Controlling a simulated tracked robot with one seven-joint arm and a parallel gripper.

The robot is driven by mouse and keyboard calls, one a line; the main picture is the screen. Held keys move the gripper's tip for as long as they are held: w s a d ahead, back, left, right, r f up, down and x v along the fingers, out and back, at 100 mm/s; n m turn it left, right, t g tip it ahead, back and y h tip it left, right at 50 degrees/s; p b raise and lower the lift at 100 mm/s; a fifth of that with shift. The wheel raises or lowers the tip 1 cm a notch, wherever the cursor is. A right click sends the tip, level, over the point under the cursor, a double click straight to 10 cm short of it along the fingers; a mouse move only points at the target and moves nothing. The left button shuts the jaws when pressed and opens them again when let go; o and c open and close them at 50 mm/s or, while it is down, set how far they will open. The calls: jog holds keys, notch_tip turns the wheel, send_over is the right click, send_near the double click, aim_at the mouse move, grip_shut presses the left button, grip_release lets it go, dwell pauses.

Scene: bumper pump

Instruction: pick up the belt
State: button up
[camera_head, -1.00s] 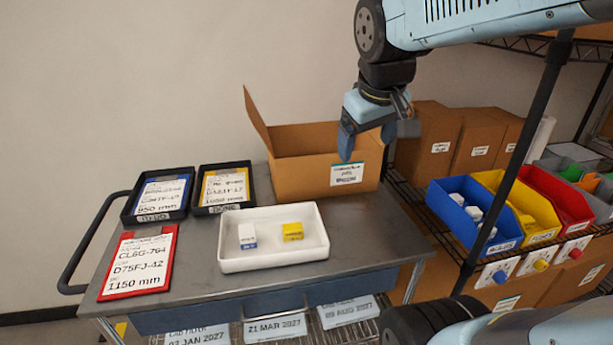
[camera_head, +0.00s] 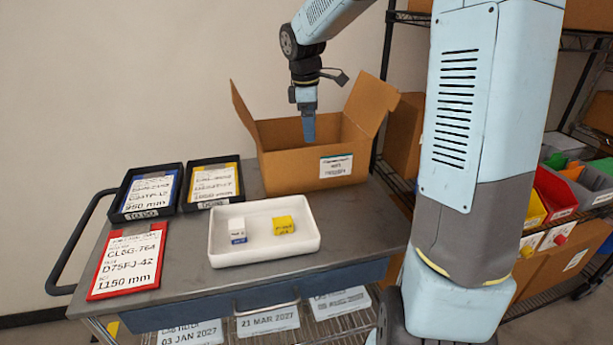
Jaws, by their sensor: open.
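No belt shows in the head view; the inside of the open cardboard box (camera_head: 290,178) is mostly hidden by its front wall. My gripper (camera_head: 308,130) points down over the box, its fingers at about the height of the box opening. The fingers line up one behind the other here, so the gap between them is hard to see. Nothing shows held in them. The box stands at the back right of the grey cart top (camera_head: 190,262), with flaps raised at left and right and a white label on its front.
A white tray (camera_head: 222,255) holds a white-and-blue block (camera_head: 237,228) and a yellow block (camera_head: 283,225). Two black card trays (camera_head: 146,214) and a red-framed card (camera_head: 128,262) lie left. Shelving with coloured bins (camera_head: 556,190) stands right, partly behind my arm.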

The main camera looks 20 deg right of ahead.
jog(key=w+f+n+y, duration=0.1)
jog(key=w+f+n, duration=0.2)
jog(key=w+f, duration=0.3)
jog(key=shift+g, duration=0.4)
jog(key=f, duration=1.2)
jog(key=shift+w+d+f, duration=0.2)
jog(key=shift+d+f, duration=0.15)
jog(key=shift+d, duration=0.05)
jog(key=shift+c, duration=0.2)
jog(key=c, duration=0.9)
jog(key=shift+r, duration=0.1)
